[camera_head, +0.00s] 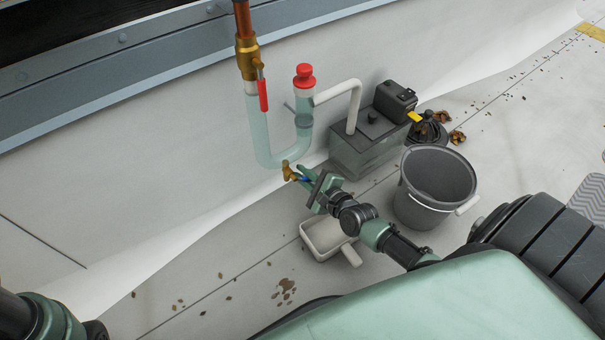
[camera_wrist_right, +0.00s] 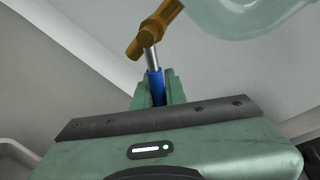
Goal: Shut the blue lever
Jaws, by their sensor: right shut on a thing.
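The blue lever (camera_wrist_right: 155,86) sits between the two fingers of my right gripper (camera_wrist_right: 158,90) in the wrist view. Its metal stem runs up to a brass valve (camera_wrist_right: 154,30). In the head view the brass valve (camera_head: 289,171) is at the bottom of the clear U-shaped pipe (camera_head: 262,140). My right gripper (camera_head: 314,183) is there beside it, shut on the lever, with only a little blue showing (camera_head: 305,179). My left arm shows at the lower left edge; its gripper is out of the picture.
A red lever (camera_head: 263,95) hangs on the upper brass valve. A red cap (camera_head: 304,76) tops the pipe's short arm. A grey pump box (camera_head: 372,135) and a grey bucket (camera_head: 436,187) stand to the right. A white scoop-like pan (camera_head: 327,238) lies below my right gripper. Leaves litter the floor.

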